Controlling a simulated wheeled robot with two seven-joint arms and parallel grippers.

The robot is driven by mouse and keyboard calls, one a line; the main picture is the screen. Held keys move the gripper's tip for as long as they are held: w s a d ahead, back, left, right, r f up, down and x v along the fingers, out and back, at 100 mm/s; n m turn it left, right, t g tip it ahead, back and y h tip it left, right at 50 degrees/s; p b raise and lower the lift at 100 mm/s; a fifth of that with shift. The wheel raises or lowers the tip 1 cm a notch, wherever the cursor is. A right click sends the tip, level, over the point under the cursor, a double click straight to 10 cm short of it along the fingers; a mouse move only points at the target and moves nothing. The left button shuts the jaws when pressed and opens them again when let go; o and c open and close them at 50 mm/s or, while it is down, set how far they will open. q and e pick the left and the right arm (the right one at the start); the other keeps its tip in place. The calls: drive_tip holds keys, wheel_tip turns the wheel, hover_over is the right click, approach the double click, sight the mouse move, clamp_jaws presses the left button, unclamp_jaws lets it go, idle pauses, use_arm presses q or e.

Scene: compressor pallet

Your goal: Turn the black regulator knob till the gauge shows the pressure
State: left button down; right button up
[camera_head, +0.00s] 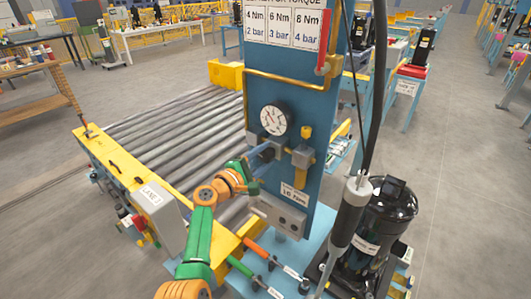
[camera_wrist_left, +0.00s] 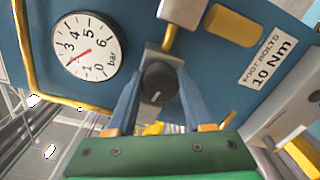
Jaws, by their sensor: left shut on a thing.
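The black regulator knob (camera_wrist_left: 158,84) sits on a grey mount on the blue panel, with a light mark on its face. My left gripper (camera_wrist_left: 159,77) is shut on the knob, one blue finger on each side. My right gripper is not in view.
A sign (camera_head: 288,22) pairs 4 Nm with 2 bar, 6 Nm with 3 bar and 8 Nm with 4 bar. A brass valve (camera_head: 304,146) is right of the knob. A black compressor (camera_head: 388,222) and a hanging tool (camera_head: 349,212) stand right. A roller conveyor (camera_head: 170,125) lies left.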

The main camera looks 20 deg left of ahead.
use_arm(q)
drive_tip(key=n+p, duration=0.2)
drive_tip(key=n, duration=0.3)
drive_tip(key=n+p, duration=0.1)
drive_tip(key=n, duration=0.3)
drive_tip(key=shift+f+n, duration=0.15)
drive_tip(key=shift+n, duration=0.85)
drive_tip(key=shift+p, duration=0.3)
drive_tip(key=shift+c, duration=1.4)
unclamp_jaws()
